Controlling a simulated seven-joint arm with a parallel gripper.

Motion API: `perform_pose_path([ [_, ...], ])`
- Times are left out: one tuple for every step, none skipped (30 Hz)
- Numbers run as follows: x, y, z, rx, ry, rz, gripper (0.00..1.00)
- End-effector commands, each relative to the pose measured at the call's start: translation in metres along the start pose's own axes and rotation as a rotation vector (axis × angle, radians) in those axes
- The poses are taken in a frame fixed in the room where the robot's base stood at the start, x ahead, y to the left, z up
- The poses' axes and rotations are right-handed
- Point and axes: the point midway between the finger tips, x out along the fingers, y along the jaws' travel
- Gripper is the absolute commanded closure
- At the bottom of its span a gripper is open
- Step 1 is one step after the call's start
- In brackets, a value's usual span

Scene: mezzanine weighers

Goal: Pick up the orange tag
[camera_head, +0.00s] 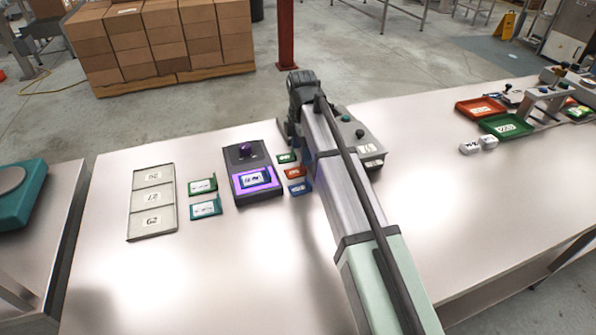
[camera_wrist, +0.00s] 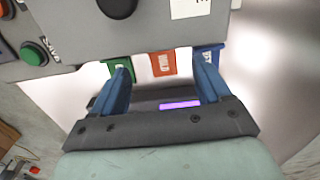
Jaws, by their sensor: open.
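The orange tag (camera_head: 293,172) lies on the table between a green tag (camera_head: 287,157) and a blue tag (camera_head: 299,188). In the wrist view the orange tag (camera_wrist: 163,63) shows between and just beyond my fingertips, with the green tag (camera_wrist: 118,68) near the left finger and the blue tag (camera_wrist: 209,54) near the right finger. My gripper (camera_wrist: 162,76) is open, with nothing held between its blue fingers. Its height above the tags is hard to tell. In the head view my arm hides the gripper.
A grey button box (camera_head: 352,135) stands right of the tags, close by. A dark device with a purple frame (camera_head: 240,183) stands to their left. Farther left are two more tags (camera_head: 206,208) and a three-slot tray (camera_head: 130,198). Red and green trays (camera_head: 480,107) stand far right.

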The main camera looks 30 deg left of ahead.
Motion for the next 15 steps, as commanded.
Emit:
perform_pose_path([
  [0.003, 0.0, 0.0, 0.0, 0.0, 0.0, 0.23],
  [0.004, 0.0, 0.0, 0.0, 0.0, 0.0, 0.23],
  [0.004, 0.0, 0.0, 0.0, 0.0, 0.0, 0.23],
  [0.005, 0.0, 0.0, 0.0, 0.0, 0.0, 0.23],
  [0.006, 0.0, 0.0, 0.0, 0.0, 0.001, 0.23],
  [0.007, 0.0, 0.001, 0.001, 0.0, 0.0, 0.23],
  [0.009, -0.001, 0.001, 0.001, 0.0, 0.0, 0.23],
  [0.011, -0.001, 0.001, 0.001, 0.0, 0.0, 0.23],
  [0.015, -0.001, 0.002, 0.001, 0.0, 0.0, 0.23],
  [0.018, -0.001, 0.003, 0.001, 0.0, 0.0, 0.23],
  [0.022, -0.002, 0.003, 0.001, 0.0, -0.001, 0.23],
  [0.027, -0.002, 0.004, 0.001, 0.0, -0.001, 0.23],
  [0.031, -0.002, 0.005, 0.001, 0.0, -0.001, 0.23],
  [0.035, -0.003, 0.005, 0.001, 0.0, -0.001, 0.23],
  [0.04, -0.003, 0.006, 0.001, 0.0, -0.001, 0.23],
])
